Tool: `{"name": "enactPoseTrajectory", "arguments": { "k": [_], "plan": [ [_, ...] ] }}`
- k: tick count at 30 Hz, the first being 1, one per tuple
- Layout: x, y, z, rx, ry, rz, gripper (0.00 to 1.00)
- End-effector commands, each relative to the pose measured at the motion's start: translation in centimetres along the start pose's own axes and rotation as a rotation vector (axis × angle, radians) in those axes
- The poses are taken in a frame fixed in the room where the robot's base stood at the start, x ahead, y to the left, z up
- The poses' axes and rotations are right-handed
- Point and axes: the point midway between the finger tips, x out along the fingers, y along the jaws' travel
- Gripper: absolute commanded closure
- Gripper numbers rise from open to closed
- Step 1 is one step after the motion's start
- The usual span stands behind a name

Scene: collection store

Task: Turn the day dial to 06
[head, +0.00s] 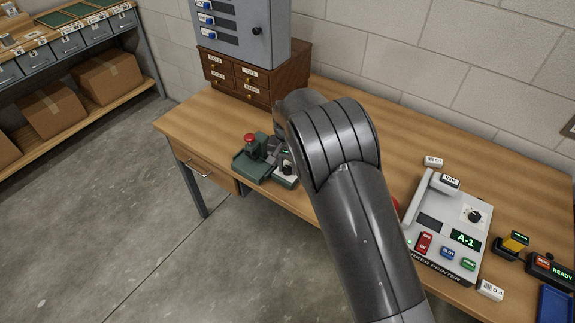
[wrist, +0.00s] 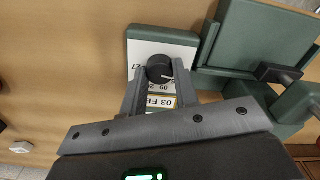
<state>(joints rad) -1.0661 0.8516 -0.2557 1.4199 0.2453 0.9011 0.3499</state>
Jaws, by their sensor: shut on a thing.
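The day dial is a black round knob (wrist: 159,66) on the white face (wrist: 148,47) of a green-based stamp device. My gripper (wrist: 159,76) is shut on this knob, with one finger on each side of it. A white pointer mark on the knob points to the right in the wrist view. A yellow-edged strip reading "03 FE…" (wrist: 160,103) shows between the fingers, its end hidden. Other printed digits around the knob are partly covered. In the head view the green device (head: 255,165) stands near the table's front edge, partly behind my gripper.
A red-topped part (head: 250,139) rises from the device's left. A wooden drawer box (head: 255,75) with a grey cabinet (head: 240,25) stands behind. A white printer panel (head: 450,230) and small boxes are at right. The wooden table (head: 195,120) is clear at left.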

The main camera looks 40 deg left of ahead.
Motion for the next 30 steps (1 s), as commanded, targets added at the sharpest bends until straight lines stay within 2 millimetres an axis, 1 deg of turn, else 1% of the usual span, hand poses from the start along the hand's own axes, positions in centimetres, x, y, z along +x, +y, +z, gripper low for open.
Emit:
{"name": "enactPoseTrajectory", "arguments": {
  "k": [8,24,30],
  "plan": [
    [-0.03,0.03,-0.01,0.065,0.000,0.000,0.95],
    [-0.04,-0.01,0.01,0.423,0.000,0.000,0.95],
    [-0.05,-0.02,0.01,0.511,0.000,0.000,0.95]
  ]
}}
